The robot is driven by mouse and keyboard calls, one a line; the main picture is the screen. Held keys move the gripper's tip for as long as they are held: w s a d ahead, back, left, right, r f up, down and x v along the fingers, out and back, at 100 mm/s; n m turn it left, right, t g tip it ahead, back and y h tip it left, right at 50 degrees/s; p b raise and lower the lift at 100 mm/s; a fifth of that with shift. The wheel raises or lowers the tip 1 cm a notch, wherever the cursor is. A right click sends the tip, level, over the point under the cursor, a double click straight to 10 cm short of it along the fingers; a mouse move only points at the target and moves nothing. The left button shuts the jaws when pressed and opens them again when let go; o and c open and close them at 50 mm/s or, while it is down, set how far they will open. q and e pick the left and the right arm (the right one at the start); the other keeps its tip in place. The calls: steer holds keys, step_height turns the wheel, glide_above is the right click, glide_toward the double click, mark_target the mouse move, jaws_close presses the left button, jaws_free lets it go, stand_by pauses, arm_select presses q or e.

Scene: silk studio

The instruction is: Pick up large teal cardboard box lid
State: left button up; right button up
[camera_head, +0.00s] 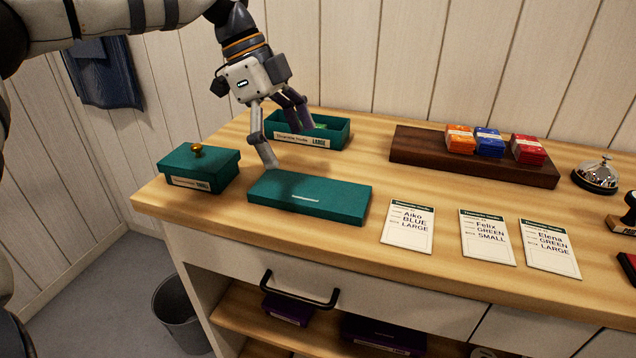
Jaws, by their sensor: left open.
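The large teal lid (325,199) lies flat on the wooden counter, near its front edge, with a small pale mark on its top. My left gripper (287,146) is open and empty above the back left part of the lid. One finger reaches down near the lid's back edge; I cannot tell whether it touches. The open large teal box (336,135), labelled LARGE, stands behind the lid and has something green inside. The gripper partly hides this box. My right gripper is not in view.
A closed small teal box (184,178) with a brass knob stands left of the lid. Three order cards (408,226) lie to the right. A dark wooden tray (430,158) holds orange, blue and red packets. A bell (596,176) and stamp (628,214) are far right.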

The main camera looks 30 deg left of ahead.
mark_target(310, 189)
arm_select(q)
steer(key=x, duration=0.7)
steer(key=shift+s+d+f, duration=0.1)
steer(key=shift+s+f, duration=0.05)
steer(key=shift+f, duration=0.05)
steer(key=shift+d+f, duration=0.15)
steer(key=shift+f, duration=0.15)
steer(key=c, duration=1)
